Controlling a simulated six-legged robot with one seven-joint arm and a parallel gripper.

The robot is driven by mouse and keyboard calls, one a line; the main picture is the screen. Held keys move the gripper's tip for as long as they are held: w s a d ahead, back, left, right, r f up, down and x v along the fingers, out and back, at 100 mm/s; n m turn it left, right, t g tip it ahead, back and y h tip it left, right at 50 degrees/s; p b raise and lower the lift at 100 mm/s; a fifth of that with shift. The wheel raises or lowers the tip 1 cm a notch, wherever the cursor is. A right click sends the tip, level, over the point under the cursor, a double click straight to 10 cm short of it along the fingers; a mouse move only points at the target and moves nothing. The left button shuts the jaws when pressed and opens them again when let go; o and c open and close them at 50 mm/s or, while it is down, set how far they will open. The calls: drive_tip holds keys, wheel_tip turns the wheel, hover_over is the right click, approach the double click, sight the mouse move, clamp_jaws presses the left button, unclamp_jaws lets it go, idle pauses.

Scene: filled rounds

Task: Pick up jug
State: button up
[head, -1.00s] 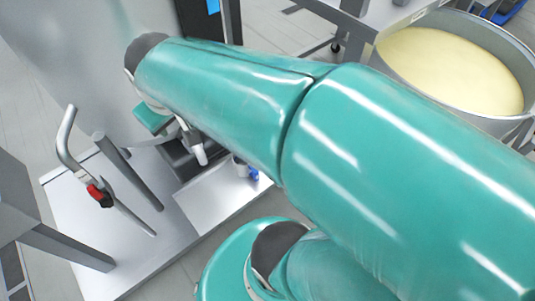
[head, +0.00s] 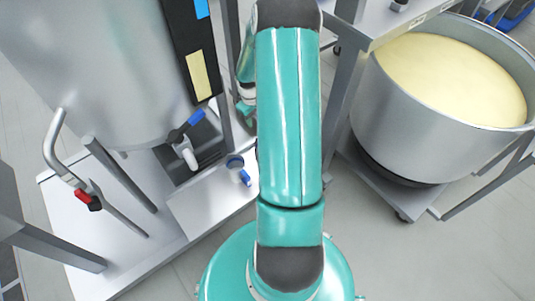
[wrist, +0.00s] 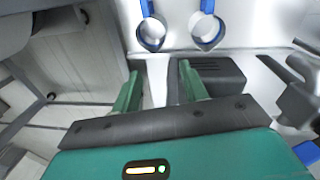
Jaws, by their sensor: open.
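A small jug (head: 234,162) with a blue rim and blue handle stands on the pale metal shelf (head: 205,205), left of my arm in the head view. The wrist view shows two similar blue-rimmed shapes side by side at the top, a left one (wrist: 152,34) and a right one (wrist: 207,32). I cannot tell whether one is a reflection. My gripper (wrist: 160,78) is open, with nothing between its green fingers, and is apart from both shapes. In the head view it is partly hidden behind my arm.
A large steel tank (head: 95,70) with a blue-levered tap (head: 187,150) stands at the left. A red-gripped lever (head: 88,199) is nearby. A big vat (head: 400,125) of pale yellow contents stands at the right, beside a steel table (head: 372,22). Floor is clear at lower right.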

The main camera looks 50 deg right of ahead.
drive_tip(key=shift+y, duration=0.6)
drive_tip(key=s+d+f, duration=0.1)
drive_tip(key=f, duration=0.6)
drive_tip(key=s+d+f, duration=0.2)
drive_tip(key=f, duration=0.5)
drive_tip(key=s+d+f, duration=0.1)
drive_tip(key=s+f, duration=0.1)
drive_tip(key=f, duration=0.5)
drive_tip(key=shift+s+d+f, duration=0.1)
drive_tip(key=shift+s+d, duration=0.05)
drive_tip(key=shift+d, duration=0.1)
wheel_tip(320, 180, down, 6)
drive_tip(key=shift+d+r, duration=0.1)
drive_tip(key=shift+r, duration=0.05)
clamp_jaws()
